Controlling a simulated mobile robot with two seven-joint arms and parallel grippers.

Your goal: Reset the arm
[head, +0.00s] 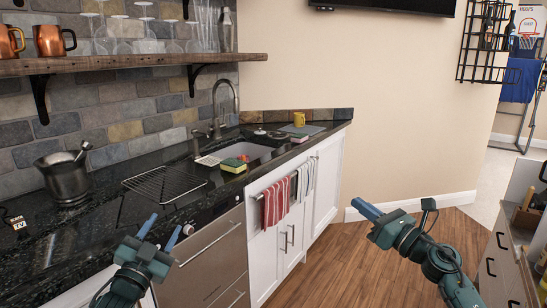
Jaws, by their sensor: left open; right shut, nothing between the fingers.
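My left gripper (161,231) is in the lower left of the head view, in front of the black counter's edge. Its two blue fingers are apart and nothing is between them. My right gripper (357,205) is right of the middle, above the wooden floor and well away from the cabinets. Its blue fingers are together, pointing up and left, and it holds nothing. Parts of both arms run out of the bottom of the view.
The black counter (95,245) bears a wire rack (165,184), a mortar (66,180), a sponge (233,165) and a sink (256,151). Striped towels (274,203) hang on the white cabinets. A drawer unit (497,267) stands at right. Wooden floor (345,262) between is clear.

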